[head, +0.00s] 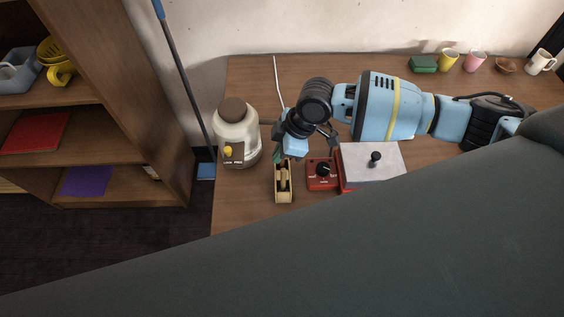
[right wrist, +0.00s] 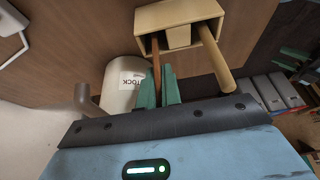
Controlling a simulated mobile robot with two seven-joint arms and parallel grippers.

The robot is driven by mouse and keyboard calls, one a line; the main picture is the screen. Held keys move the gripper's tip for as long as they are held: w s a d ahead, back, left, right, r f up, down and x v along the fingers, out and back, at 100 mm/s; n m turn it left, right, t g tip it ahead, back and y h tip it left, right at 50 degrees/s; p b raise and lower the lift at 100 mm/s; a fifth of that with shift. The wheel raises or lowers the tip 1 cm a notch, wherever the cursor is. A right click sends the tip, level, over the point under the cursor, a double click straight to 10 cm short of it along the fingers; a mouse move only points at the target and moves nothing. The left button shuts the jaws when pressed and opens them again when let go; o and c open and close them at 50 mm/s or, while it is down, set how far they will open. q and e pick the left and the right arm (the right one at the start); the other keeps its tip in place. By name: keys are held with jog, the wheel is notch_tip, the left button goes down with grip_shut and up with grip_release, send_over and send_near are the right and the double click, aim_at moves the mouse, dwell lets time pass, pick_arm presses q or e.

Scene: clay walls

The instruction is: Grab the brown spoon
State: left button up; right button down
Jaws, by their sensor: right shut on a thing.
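In the right wrist view, the brown spoon (right wrist: 156,62) shows as a thin brown handle standing in a cream holder (right wrist: 180,14). My right gripper (right wrist: 161,88) has green fingers shut on this handle, just outside the holder's opening. The spoon's other end is hidden inside the holder. A thicker tan handle (right wrist: 218,62) stands in the holder's other slot, apart from the fingers. In the head view, my right gripper (head: 278,156) is just behind the cream holder (head: 283,196), and the spoon cannot be made out clearly. My left gripper is not in view.
A pale pot (head: 236,130) with a brown lid stands close left of the gripper. A red control box (head: 321,184) and a grey-topped box with a knob (head: 360,174) stand close right. Cups (head: 475,61) line the table's back. A brown shelf (head: 80,117) stands left.

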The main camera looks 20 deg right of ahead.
dwell(0.3)
jog(key=shift+m, duration=0.5)
jog(key=r, duration=1)
jog(key=shift+d+r+p, duration=0.2)
jog(key=shift+d+p, duration=0.1)
jog(key=shift+d, duration=0.05)
jog(key=s+d+r+m+t+h, duration=0.1)
jog(key=d+r+m+t+h, duration=0.2)
jog(key=m, duration=1)
jog(key=shift+d+r+m+h, duration=0.4)
jog(key=shift+d+r+h, duration=0.2)
jog(key=shift+d+r, duration=1.5)
jog(key=shift+s+d+f, duration=0.15)
jog(key=shift+d+f, duration=0.15)
jog(key=shift+f, duration=0.05)
